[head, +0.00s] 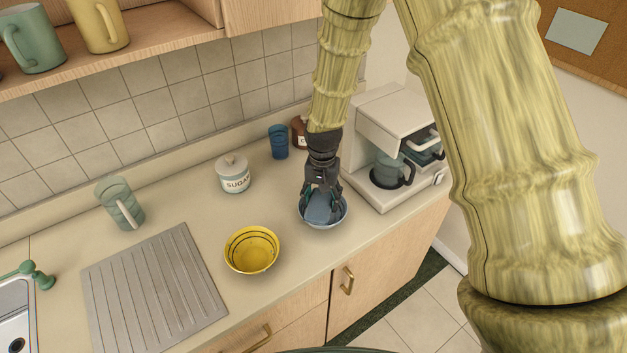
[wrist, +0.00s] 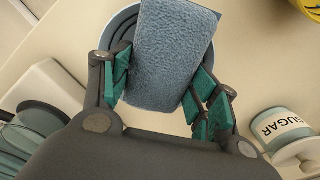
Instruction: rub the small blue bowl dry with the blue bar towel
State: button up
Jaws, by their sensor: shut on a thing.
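The small blue bowl (head: 341,219) stands upright on the counter, left of the coffee maker. In the wrist view its rim (wrist: 118,25) shows behind the towel. The blue bar towel (wrist: 172,50) is a textured grey-blue piece between my finger pads; it also shows in the head view (head: 318,208) inside the bowl's opening. My gripper (head: 322,195) points down over the bowl and is shut on the towel. In the wrist view my gripper (wrist: 160,85) has its green pads on either side of the towel. The towel hides most of the bowl's inside, and I cannot tell where it touches.
A yellow bowl (head: 252,250) stands to the left, with a sugar jar (head: 233,174) behind it. A blue cup (head: 278,142) and a brown jar (head: 298,132) stand near the wall. The coffee maker (head: 390,150) is close on the right. The counter's front edge is near.

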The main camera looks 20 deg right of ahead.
jog(key=shift+s+a, duration=0.2)
jog(key=shift+a, duration=0.35)
jog(key=shift+s+a, duration=0.15)
jog(key=shift+a, duration=0.35)
jog(key=shift+w+d+p, duration=0.25)
jog(key=shift+w+d, duration=0.05)
jog(key=shift+d, duration=0.55)
jog(key=shift+w+d+p, duration=0.2)
jog(key=shift+w+d, duration=0.05)
jog(key=shift+d, duration=0.55)
jog(key=shift+a, duration=0.35)
jog(key=shift+s+a+r+p, duration=0.1)
jog(key=shift+s+a+p, duration=0.15)
jog(key=shift+a, duration=0.45)
jog(key=shift+s+a+p, duration=0.1)
jog(key=shift+s+a, duration=0.2)
jog(key=shift+a, duration=0.4)
jog(key=shift+r+p, duration=0.4)
jog(key=shift+r, duration=0.5)
jog(key=shift+d+r, duration=0.1)
jog(key=shift+r, duration=0.15)
jog(key=shift+r+p, duration=1.5)
jog(key=shift+r, duration=1.2)
